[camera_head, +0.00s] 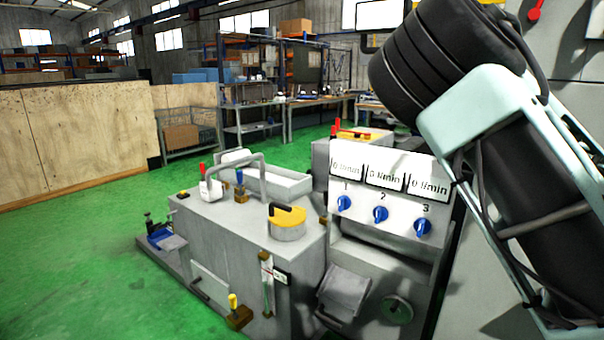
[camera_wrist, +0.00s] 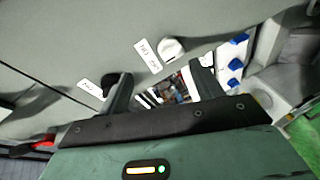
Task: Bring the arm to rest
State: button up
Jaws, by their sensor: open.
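My gripper (camera_wrist: 162,82) shows in the wrist view with its two dark fingers spread apart. Nothing is seen between the fingers. It faces a grey machine surface (camera_wrist: 75,30) with white labels, a white knob (camera_wrist: 171,48) and a dark knob. In the head view my arm fills the right side, raised and bent in front of the machine. My gripper cannot be made out in that view.
The grey grinder (camera_head: 240,235) stands in the middle of the head view. Its panel has blue knobs (camera_head: 381,214) under white flow labels. Open green floor (camera_head: 90,260) lies to the left, before a wooden partition (camera_head: 75,140). Shelves and benches stand behind.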

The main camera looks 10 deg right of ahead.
jog(key=w+a+f+m+g+y, duration=0.1)
jog(key=w+a+f+m+g, duration=0.15)
jog(key=f, duration=0.65)
jog(key=s+a+f+m+g+y, duration=0.1)
jog(key=a+f+g+y, duration=0.3)
jog(key=a, duration=0.7)
jog(key=s+a+f+m+g+y, duration=0.1)
jog(key=s+a+f+y, duration=0.1)
jog(key=a+f, duration=0.65)
jog(key=s+a+r+n+g+y, duration=0.15)
jog(key=s+a, duration=0.25)
jog(key=a, duration=0.4)
jog(key=s+a+r+g+y, duration=0.1)
jog(key=s+a+r, duration=0.2)
jog(key=a, duration=0.5)
jog(key=s+a+r+n+g, duration=0.1)
jog(key=s+a+r, duration=0.1)
jog(key=s+a, duration=0.2)
jog(key=s+a+r+n+g, duration=0.1)
jog(key=s+a, duration=0.3)
jog(key=s, duration=0.6)
jog(key=shift+r+g, duration=0.5)
jog(key=shift+r, duration=0.35)
jog(key=shift+a+h, duration=0.1)
jog(key=shift+h, duration=0.15)
